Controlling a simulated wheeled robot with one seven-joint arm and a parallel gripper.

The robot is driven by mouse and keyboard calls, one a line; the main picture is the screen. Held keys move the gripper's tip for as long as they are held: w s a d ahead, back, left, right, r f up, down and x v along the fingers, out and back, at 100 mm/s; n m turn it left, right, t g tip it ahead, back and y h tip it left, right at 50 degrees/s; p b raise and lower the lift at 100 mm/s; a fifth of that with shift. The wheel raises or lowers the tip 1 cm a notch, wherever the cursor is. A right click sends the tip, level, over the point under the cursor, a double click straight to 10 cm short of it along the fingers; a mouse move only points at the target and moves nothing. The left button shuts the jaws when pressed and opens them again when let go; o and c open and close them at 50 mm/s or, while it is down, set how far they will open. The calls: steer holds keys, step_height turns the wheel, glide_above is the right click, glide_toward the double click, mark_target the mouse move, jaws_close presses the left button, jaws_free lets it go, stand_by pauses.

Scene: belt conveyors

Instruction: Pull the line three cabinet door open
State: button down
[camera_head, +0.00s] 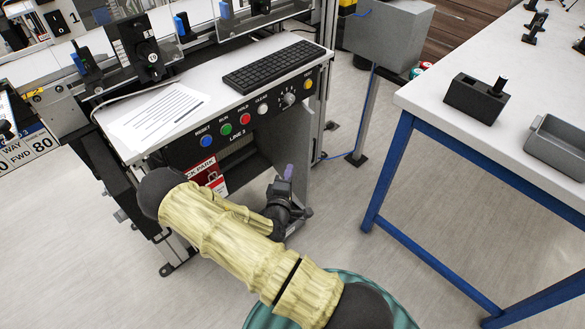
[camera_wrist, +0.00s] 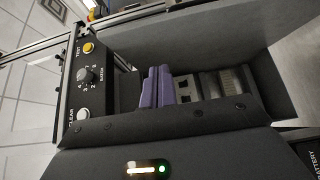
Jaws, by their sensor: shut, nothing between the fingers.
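The line three console stands at left centre, its control panel (camera_head: 236,118) marked LINE 3. Below the panel, the cabinet front is open and its shadowed inside (camera_head: 240,160) shows. A grey upright panel (camera_head: 306,160) stands at the right of this opening; I cannot tell whether it is the swung-out door or the side wall. My gripper (camera_head: 289,173) is shut and empty, its purple fingertips in front of the grey panel. In the wrist view the purple fingers (camera_wrist: 157,87) are together, with cabinet fittings (camera_wrist: 222,83) behind them. No handle shows clearly.
A keyboard (camera_head: 270,65) and paper sheet (camera_head: 158,115) lie on the console top. A blue-framed table (camera_head: 430,97) stands at right with a black block (camera_head: 476,97) and a grey tray (camera_head: 556,146). A grey box on a post (camera_head: 387,33) stands behind. Floor between console and table is clear.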

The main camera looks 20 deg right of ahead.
glide_toward(307, 140)
steer(key=w, duration=0.3)
steer(key=d, duration=0.1)
steer(key=w+d, duration=0.1)
steer(key=shift+w+d+f+b, duration=0.1)
steer(key=shift+w+d+b, duration=0.2)
steer(key=shift+b, duration=0.1)
steer(key=shift+w+d, duration=0.1)
steer(key=shift+d, duration=0.3)
